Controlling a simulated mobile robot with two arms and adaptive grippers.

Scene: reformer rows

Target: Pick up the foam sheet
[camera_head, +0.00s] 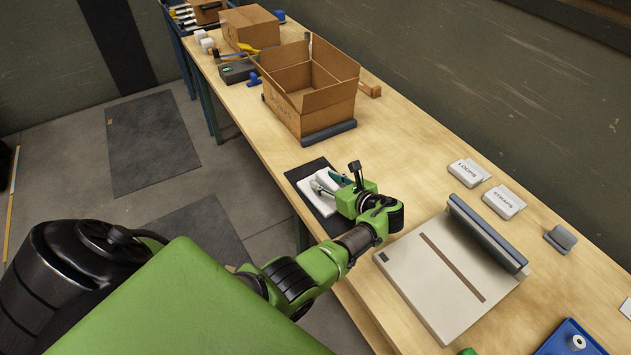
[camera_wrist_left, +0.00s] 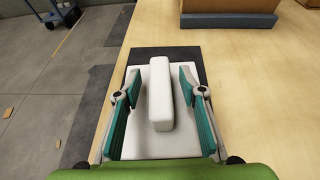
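The foam sheet (camera_head: 306,187) is white and lies flat on a dark mat (camera_head: 303,171) near the table's left edge. In the left wrist view the sheet (camera_wrist_left: 182,146) carries a raised white bar (camera_wrist_left: 160,95) along its middle. My left gripper (camera_head: 331,182) is over the sheet. In the left wrist view its teal-padded fingers (camera_wrist_left: 158,78) are spread wide, one on each side of the bar, with visible gaps between. Nothing is held. My arm partly hides the sheet in the head view. My right gripper does not show.
An open cardboard box (camera_head: 325,98) stands on a dark grey base beyond the mat. A beige board with a grey roller (camera_head: 445,275) lies nearer, right of my wrist. Two labelled white blocks, LOOPS (camera_head: 469,172) and STRAPS (camera_head: 504,201), lie toward the wall. Bare wood lies between.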

